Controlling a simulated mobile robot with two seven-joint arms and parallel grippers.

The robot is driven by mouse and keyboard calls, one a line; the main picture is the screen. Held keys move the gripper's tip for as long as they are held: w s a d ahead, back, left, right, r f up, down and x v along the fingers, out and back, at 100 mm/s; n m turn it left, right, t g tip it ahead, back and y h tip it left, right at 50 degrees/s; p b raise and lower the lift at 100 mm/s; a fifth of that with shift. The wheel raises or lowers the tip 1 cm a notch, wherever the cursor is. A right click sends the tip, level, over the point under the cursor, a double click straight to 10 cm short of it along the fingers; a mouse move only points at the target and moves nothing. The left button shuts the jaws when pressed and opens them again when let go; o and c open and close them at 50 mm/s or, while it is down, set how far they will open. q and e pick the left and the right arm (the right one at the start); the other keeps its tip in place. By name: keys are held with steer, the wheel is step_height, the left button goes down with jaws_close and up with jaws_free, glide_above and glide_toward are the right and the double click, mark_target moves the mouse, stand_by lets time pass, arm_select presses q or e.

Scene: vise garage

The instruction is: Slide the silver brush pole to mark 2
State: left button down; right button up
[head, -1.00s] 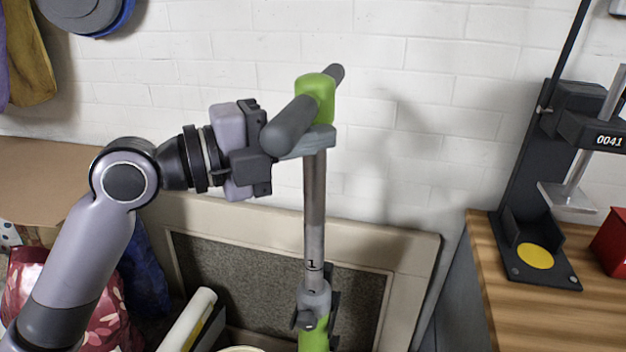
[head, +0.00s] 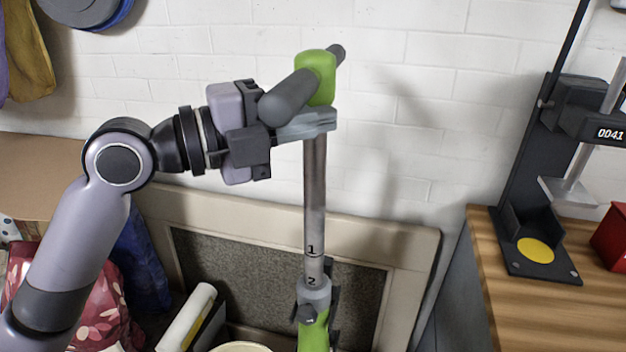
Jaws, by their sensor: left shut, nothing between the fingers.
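The silver pole (head: 315,190) stands upright with printed marks 1 and 2. Mark 2 (head: 312,281) shows just above the grey collar (head: 314,294), and mark 1 is higher up. The collar sits on a green lower tube (head: 314,332) with a dark clamp knob (head: 305,314) on its side. A T-handle (head: 316,78) with a green middle and dark grips tops the pole. My left gripper (head: 318,122) is shut and empty, its grey fingers directly under the handle at the pole's top; they appear to touch it. My right gripper is not in view.
A beige framed panel (head: 408,255) leans on the white brick wall behind the pole. A wooden bench (head: 520,310) with a dark stand (head: 525,215) and a red box (head: 611,240) is at the right. Bags and a white roll (head: 188,318) lie low at the left.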

arm_select(q)
steer(key=f+b+v, duration=0.2)
steer(key=b+v, duration=0.5)
steer(key=v, duration=0.5)
steer(key=shift+f, duration=0.15)
stand_by(0.9)
steer(key=w+a+f+n+t+y+p, duration=0.1)
steer(key=w+a+f+n+t+y, duration=0.15)
steer(key=f+n, duration=0.55)
steer(key=w+a+f+n+t+y+p, duration=0.1)
steer(key=w+f+n+t+y, duration=0.3)
steer(key=f, duration=0.6)
steer(key=w+a+f+n+y+p, duration=0.1)
steer(key=a+f+n+y, duration=0.1)
steer(key=f+n, duration=0.7)
steer(key=s+a+f+n+g+y, duration=0.1)
steer(key=s+a+f+n+y, duration=0.1)
steer(key=s+f, duration=0.8)
steer(key=s+a+f+n+g+y+p, duration=0.1)
steer(key=s+a+f+n+y, duration=0.2)
steer(key=s+f+n, duration=0.3)
steer(key=s+f+y, duration=0.1)
steer(key=s+f, duration=0.3)
steer(key=f, duration=0.3)
steer(key=shift+a+n+p, duration=0.3)
